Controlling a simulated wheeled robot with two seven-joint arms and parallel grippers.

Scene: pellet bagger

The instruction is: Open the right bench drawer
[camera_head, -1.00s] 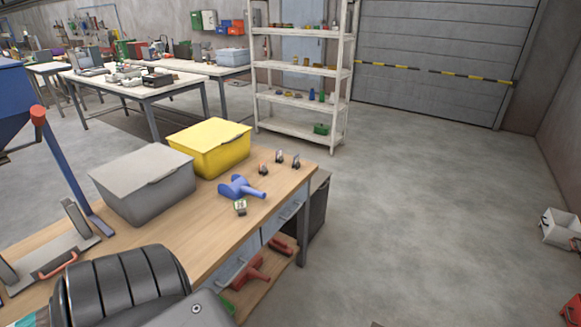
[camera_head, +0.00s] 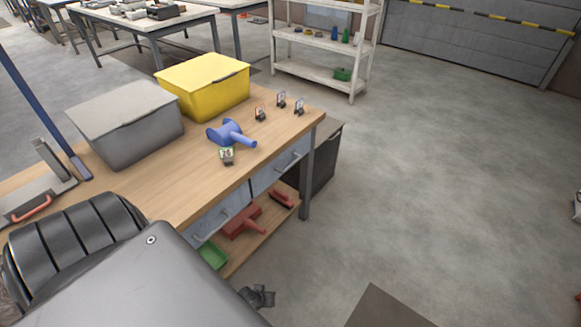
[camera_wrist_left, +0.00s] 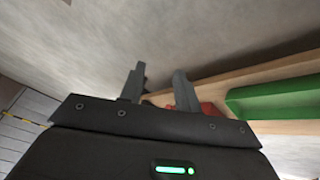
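The right bench drawer (camera_head: 280,170) is a grey-blue front with a bar handle, under the right end of the wooden bench top (camera_head: 180,190). It looks closed. The left drawer (camera_head: 216,215) beside it looks closed too. My left gripper (camera_head: 262,296) shows in the head view past my arm, in front of the bench and apart from both drawers. In the left wrist view its two fingers (camera_wrist_left: 158,88) stand apart with nothing seen between them. My right gripper is not in view.
On the bench are a grey bin (camera_head: 125,125), a yellow bin (camera_head: 203,85), a blue scoop (camera_head: 231,134) and several small tags. The lower shelf holds a green tray (camera_head: 213,256), also in the left wrist view (camera_wrist_left: 275,98), and red tools (camera_head: 243,222). Floor at right is clear.

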